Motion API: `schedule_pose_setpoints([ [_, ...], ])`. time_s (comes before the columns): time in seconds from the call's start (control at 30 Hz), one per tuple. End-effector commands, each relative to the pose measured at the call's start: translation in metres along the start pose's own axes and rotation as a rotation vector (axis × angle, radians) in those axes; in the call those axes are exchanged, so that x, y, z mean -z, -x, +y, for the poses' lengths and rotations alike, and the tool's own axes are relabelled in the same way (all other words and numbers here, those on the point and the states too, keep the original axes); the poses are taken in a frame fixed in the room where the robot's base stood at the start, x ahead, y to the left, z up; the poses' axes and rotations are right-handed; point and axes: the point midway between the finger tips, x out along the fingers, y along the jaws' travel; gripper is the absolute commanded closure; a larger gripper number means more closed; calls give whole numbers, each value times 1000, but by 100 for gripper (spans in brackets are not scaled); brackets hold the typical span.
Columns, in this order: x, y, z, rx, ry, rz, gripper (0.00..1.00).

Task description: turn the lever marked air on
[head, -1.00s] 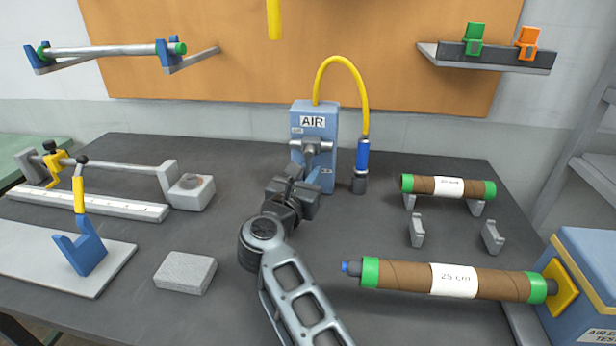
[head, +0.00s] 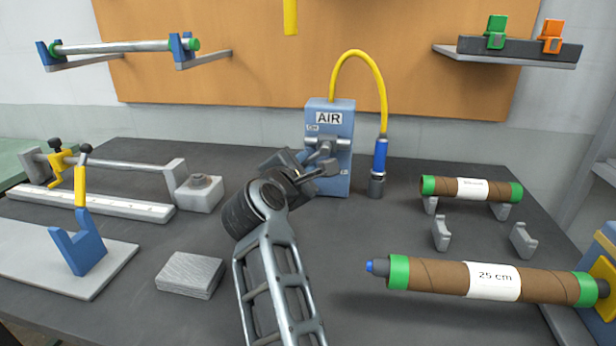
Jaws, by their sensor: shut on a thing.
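The blue box marked AIR (head: 341,182) stands upright at the back middle of the table, with a yellow hose curving from its top. Its grey lever fitting (head: 342,144) is on the front face, below the AIR label; a small label sits at its upper left and another mark low on the right. My gripper (head: 322,163) is in front of the box, rolled to a slant, and shut on the lever. The fingers and wrist hide most of the lever, so its exact angle is hard to read.
A blue hose coupling (head: 380,160) stands close right of the box. Cardboard rolls with green ends, one marked 25 cm (head: 493,282), lie at right. A grey block (head: 190,275) and a blue stand (head: 80,245) are at left. The table between is clear.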

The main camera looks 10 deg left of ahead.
Motion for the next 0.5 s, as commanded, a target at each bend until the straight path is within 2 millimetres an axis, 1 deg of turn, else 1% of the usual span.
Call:
schedule_pose_setpoints([
  [0.2,0,2,9,1,-204,40,100],
  [0.5,-5,4,22,1,-456,89,100],
])
